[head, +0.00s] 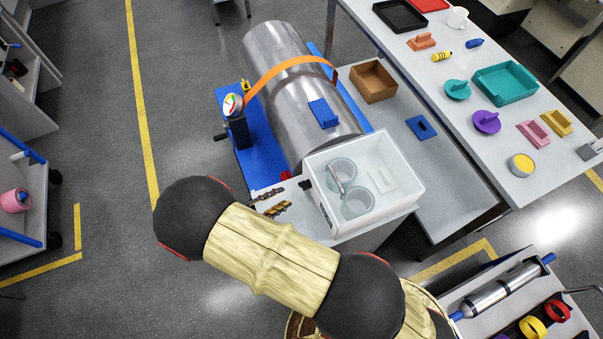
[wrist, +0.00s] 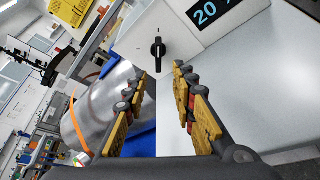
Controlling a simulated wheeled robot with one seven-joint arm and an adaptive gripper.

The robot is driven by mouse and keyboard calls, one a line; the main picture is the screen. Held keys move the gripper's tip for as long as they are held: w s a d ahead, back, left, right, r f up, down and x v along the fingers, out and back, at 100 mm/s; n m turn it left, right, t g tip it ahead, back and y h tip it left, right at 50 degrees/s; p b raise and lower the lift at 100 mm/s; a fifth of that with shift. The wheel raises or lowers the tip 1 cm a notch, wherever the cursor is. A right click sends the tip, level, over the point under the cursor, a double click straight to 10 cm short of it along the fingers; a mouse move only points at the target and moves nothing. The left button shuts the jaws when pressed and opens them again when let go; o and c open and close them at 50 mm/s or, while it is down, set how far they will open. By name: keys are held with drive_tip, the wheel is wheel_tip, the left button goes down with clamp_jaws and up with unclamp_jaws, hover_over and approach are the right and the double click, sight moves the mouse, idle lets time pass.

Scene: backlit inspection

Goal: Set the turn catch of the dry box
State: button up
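The dry box (head: 405,200) is a white box with a clear top, and two ring-shaped parts show inside it. In the wrist view its white face carries the black turn catch (wrist: 158,49), a small knob with its bar upright in the picture. Small marks show above and to the left of the catch. My gripper (wrist: 160,72) is open and empty, its fingertips apart just below the catch in the picture and not visibly touching it.
A dark display (wrist: 213,8) reading 20 % is right of the catch. A metal cylinder (head: 285,85) with an orange strap (head: 290,66) lies behind the box on a blue base, with a gauge (head: 232,104) beside it. A brown open box (head: 373,82) stands further back.

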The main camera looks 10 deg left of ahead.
sight(301, 187)
drive_tip(key=shift+d+r, duration=0.15)
drive_tip(key=shift+r, duration=0.05)
drive_tip(key=shift+d+m, duration=0.15)
drive_tip(key=shift+m, duration=0.15)
drive_tip(key=b+x, duration=0.1)
drive_tip(key=x, duration=0.6)
drive_tip(key=shift+w+d+b, duration=0.2)
drive_tip(key=shift+b, duration=0.1)
drive_tip(key=shift+c, duration=0.8)
clamp_jaws()
